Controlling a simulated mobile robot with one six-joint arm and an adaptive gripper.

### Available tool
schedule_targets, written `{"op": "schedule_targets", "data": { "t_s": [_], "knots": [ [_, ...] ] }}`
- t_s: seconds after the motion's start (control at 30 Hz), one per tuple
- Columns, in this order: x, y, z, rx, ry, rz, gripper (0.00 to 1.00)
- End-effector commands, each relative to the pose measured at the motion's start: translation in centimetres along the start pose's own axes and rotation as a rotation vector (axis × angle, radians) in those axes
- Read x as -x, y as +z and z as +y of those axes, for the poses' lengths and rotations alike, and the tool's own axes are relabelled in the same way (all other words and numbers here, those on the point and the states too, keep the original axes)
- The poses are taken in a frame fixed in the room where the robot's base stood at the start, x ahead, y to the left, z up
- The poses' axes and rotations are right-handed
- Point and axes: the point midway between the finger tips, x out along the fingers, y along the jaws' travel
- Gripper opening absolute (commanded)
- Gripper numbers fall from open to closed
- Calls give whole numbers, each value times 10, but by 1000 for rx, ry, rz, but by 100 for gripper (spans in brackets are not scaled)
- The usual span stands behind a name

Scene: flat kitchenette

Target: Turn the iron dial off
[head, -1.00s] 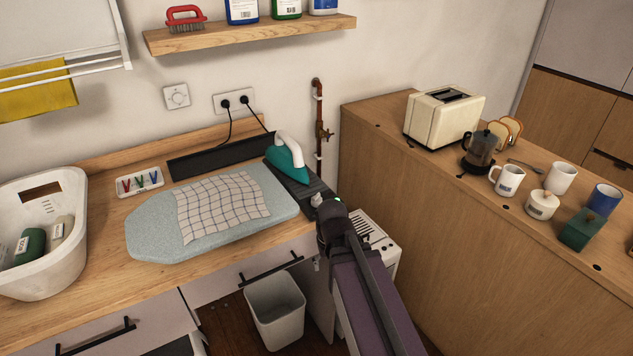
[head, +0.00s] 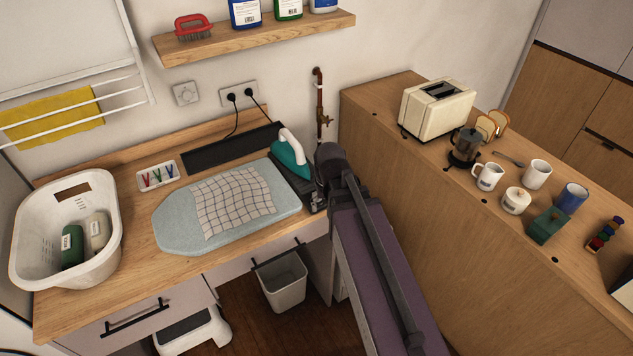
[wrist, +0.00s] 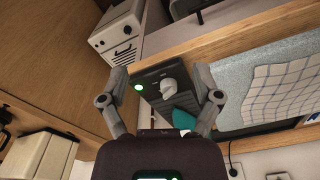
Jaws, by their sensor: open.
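The teal iron (head: 290,160) with a white handle stands on a dark station (head: 291,184) at the right end of the ironing board (head: 175,225). In the wrist view the iron (wrist: 184,119) shows beyond a pale dial (wrist: 168,87), which sits on the station's dark face beside a lit green light (wrist: 138,87). My gripper (wrist: 160,72) is open and empty. Its fingers lie either side of the dial in the picture; I see no contact. In the head view my arm hides the dial and most of the gripper.
A checked cloth (head: 232,203) lies on the board. A white basket (head: 30,240) with bottles stands at left. A copper pipe (head: 319,100) with a valve runs up the wall behind. A wooden counter (head: 420,185) with a toaster (head: 437,108) stands at right. A bin (head: 284,285) is below.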

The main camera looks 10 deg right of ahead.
Motion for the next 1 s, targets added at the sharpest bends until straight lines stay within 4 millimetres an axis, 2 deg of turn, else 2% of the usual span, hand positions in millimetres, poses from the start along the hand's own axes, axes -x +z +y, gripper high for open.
{"op": "schedule_targets", "data": {
  "t_s": [0.03,0.17,0.3,0.5,0.7,1.0],
  "knots": [
    [18,-8,-1,-20,0,-1,82],
    [35,-24,-2,-89,1,-5,82],
    [51,-53,-5,-216,3,-14,82],
    [54,-91,-8,-424,10,-32,82],
    [52,-118,-10,-586,18,-46,82],
    [52,-124,-11,-648,23,-51,82]
  ]
}}
